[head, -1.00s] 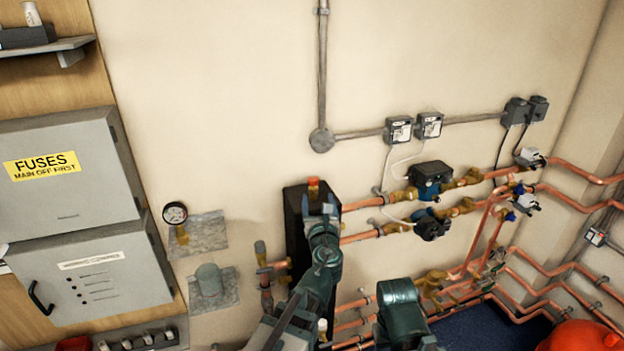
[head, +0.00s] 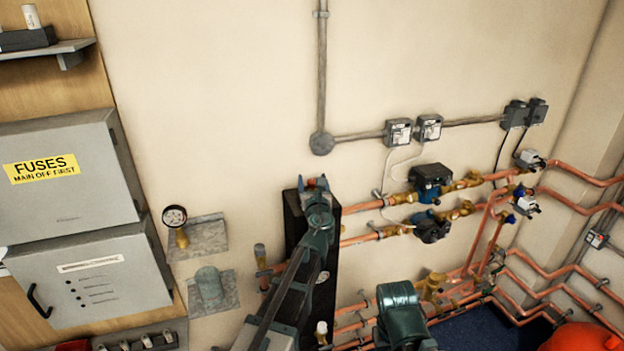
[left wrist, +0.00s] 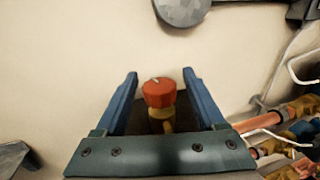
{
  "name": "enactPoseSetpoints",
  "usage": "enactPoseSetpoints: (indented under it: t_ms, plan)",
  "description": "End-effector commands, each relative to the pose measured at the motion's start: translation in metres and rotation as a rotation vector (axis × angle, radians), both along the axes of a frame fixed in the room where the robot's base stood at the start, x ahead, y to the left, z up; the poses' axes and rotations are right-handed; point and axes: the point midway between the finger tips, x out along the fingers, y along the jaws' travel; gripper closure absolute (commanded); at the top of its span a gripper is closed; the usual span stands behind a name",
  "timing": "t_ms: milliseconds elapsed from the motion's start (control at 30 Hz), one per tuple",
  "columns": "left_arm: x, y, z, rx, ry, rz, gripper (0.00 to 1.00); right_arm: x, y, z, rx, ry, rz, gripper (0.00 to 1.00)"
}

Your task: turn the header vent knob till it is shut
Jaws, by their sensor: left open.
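The header vent knob (left wrist: 158,93) is red and ribbed, with a pale mark on top, and sits on a brass stem. In the left wrist view it is between the two blue fingers of my left gripper (left wrist: 160,75), with a gap on each side. The fingers are open and nothing is gripped. In the head view my left gripper (head: 313,184) is at the top of the tall black header (head: 293,215) and hides most of the knob. My right gripper is not seen.
Copper pipes (head: 590,205) with pumps (head: 431,178) and brass valves run along the wall to the right of the header. A pressure gauge (head: 174,215) and grey cabinets (head: 70,165) are on the left. The wall above the header is clear.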

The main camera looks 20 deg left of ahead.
Motion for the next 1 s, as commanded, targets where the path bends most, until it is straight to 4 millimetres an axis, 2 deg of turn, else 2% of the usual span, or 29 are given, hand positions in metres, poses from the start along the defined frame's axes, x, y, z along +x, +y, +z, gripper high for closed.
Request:
enactPoseSetpoints:
  t_ms: [33,133,500,567,900,1000]
  plan:
    - [0.0071,0.0018,0.0000,0.000,0.000,0.000,0.28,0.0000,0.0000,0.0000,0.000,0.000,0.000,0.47]
    - [0.0124,0.0040,0.0000,0.000,0.000,0.000,0.28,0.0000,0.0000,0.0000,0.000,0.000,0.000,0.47]
    - [0.0147,0.0056,0.0000,0.000,0.000,0.000,0.28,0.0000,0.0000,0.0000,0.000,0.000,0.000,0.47]
    - [0.0147,0.0056,0.0000,0.000,0.000,0.000,0.37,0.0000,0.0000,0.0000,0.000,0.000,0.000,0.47]
    - [0.0145,0.0055,0.0000,0.000,0.000,0.000,0.98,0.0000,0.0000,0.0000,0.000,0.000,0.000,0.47]
    - [0.0145,0.0055,0.0000,0.000,0.000,0.000,1.00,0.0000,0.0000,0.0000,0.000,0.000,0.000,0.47]
